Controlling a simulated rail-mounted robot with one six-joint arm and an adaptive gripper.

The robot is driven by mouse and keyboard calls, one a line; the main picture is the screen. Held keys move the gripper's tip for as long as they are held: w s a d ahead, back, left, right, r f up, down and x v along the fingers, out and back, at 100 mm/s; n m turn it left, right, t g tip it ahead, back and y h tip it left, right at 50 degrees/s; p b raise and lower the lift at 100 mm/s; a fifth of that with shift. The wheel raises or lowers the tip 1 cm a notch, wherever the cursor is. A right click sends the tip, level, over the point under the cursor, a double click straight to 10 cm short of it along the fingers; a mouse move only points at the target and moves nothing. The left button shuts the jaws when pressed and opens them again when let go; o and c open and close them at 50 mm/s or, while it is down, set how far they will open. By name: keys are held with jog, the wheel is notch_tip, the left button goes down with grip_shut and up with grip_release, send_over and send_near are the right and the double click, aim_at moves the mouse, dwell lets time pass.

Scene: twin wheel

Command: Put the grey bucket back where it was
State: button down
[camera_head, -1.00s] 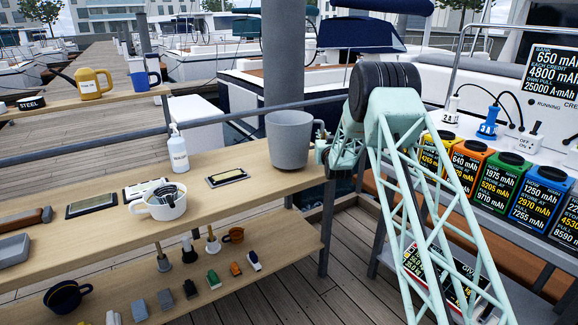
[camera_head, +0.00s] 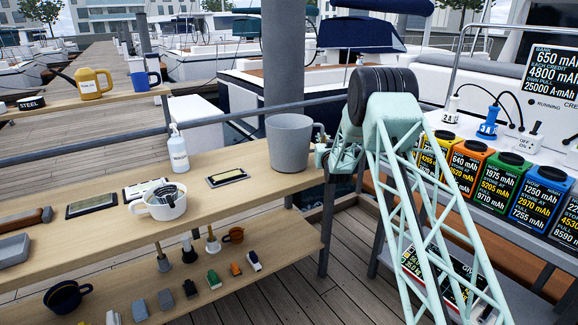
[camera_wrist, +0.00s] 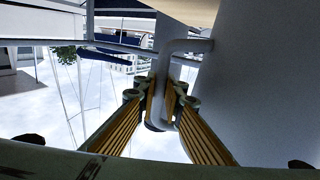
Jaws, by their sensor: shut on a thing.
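The grey bucket (camera_head: 289,145) is upright at the right end of the wooden bench top, with its handle on the right side. Its base looks level with the bench top; I cannot tell whether it rests there or hangs just above. My gripper (camera_head: 324,150) is at the bucket's right side, at the handle. In the wrist view my gripper (camera_wrist: 167,100) has its two ribbed fingers shut on the grey handle, and the bucket's wall (camera_wrist: 255,85) fills the right side.
A dark framed pad (camera_head: 227,178) lies on the bench (camera_head: 240,205) left of the bucket. A white pump bottle (camera_head: 178,150) and a white pot (camera_head: 160,205) stand further left. Battery boxes (camera_head: 505,178) line the right-hand counter. A rail (camera_head: 240,118) runs behind the bench.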

jog(key=shift+f, duration=0.25)
dwell(0.3)
jog(key=c, duration=2.6)
grip_release()
jog(key=shift+c, duration=0.2)
jog(key=shift+f, duration=0.1)
jog(key=shift+s, duration=0.1)
jog(key=s, duration=1.1)
jog(key=shift+s, duration=0.4)
jog(key=shift+r, duration=0.2)
